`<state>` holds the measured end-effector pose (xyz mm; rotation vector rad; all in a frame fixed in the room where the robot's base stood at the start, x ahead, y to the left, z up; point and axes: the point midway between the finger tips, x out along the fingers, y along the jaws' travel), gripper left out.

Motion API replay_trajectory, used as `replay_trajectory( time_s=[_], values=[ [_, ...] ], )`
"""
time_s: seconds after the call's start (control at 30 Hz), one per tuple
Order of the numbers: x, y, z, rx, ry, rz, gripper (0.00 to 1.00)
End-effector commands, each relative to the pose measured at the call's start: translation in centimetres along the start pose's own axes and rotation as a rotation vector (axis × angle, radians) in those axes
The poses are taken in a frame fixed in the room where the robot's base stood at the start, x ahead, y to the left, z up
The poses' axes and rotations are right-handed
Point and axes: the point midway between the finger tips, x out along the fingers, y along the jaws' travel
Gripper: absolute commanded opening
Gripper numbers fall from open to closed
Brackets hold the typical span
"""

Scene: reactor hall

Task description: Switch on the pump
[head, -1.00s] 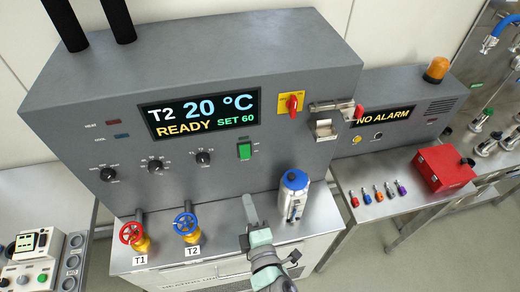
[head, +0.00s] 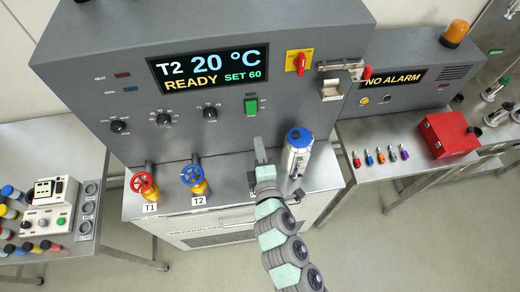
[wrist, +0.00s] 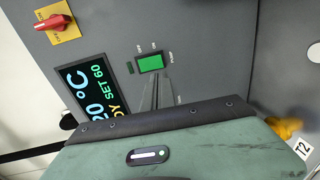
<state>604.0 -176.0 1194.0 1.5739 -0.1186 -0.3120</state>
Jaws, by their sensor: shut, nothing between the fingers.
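The green switch (head: 251,105) sits on the grey front panel, below the display (head: 207,68). It also shows in the wrist view (wrist: 150,63), with small labels around it that are hard to read; I cannot tell its on/off position. My gripper (head: 259,143) is shut and empty, just below the switch and in front of the panel. In the wrist view its closed fingertips (wrist: 157,82) point toward the switch, with a small gap showing below it. The display reads T2, 20 °C, READY, SET 60.
Red (head: 144,184) and blue (head: 193,176) valve wheels stand left of my arm. A blue-topped canister (head: 298,150) stands close on its right. A red rotary switch (head: 299,63) is up right on the panel. A red toolbox (head: 448,135) sits on the right table.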

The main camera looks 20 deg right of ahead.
Motion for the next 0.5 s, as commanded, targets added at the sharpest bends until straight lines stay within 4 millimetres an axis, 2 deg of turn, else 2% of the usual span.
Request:
replay_trajectory(
  time_s=[0.03,0.3,0.5],
  values=[
    [1.1,0.3,-0.3,0.002,0.004,0.003,0.0],
    [5.9,0.2,-0.1,0.002,0.0,-0.002,0.0],
    [8.4,0.3,-0.1,0.003,0.0,0.001,0.0]
  ],
)
